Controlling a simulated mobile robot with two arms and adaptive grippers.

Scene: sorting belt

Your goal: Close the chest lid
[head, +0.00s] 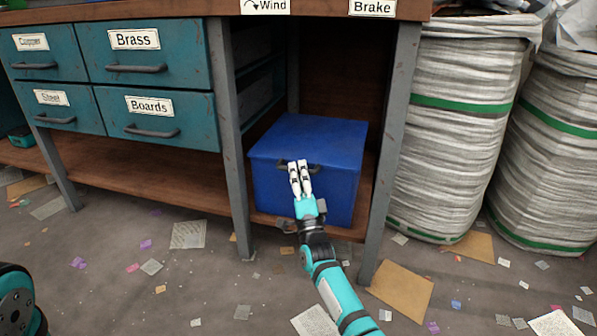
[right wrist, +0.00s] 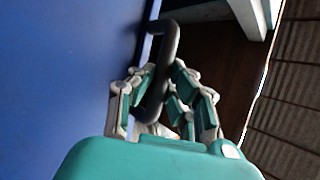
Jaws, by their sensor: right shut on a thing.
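The blue chest (head: 333,190) stands on the low wooden shelf under the workbench. Its lid (head: 315,138) lies flat on top and looks down, with a dark handle (head: 316,169) at its front edge. My right gripper (head: 297,165) is at the front of the lid and shut on the handle. In the right wrist view the fingers (right wrist: 165,88) sit on both sides of the dark handle bar (right wrist: 168,50), beside the blue chest face (right wrist: 65,70). My left gripper is out of view; only a part of that arm shows at the lower left.
Grey bench legs (head: 391,150) flank the chest closely. Teal drawers (head: 165,105) are at the left, and large white sacks (head: 455,130) stand at the right. Paper scraps and cardboard (head: 402,290) litter the floor.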

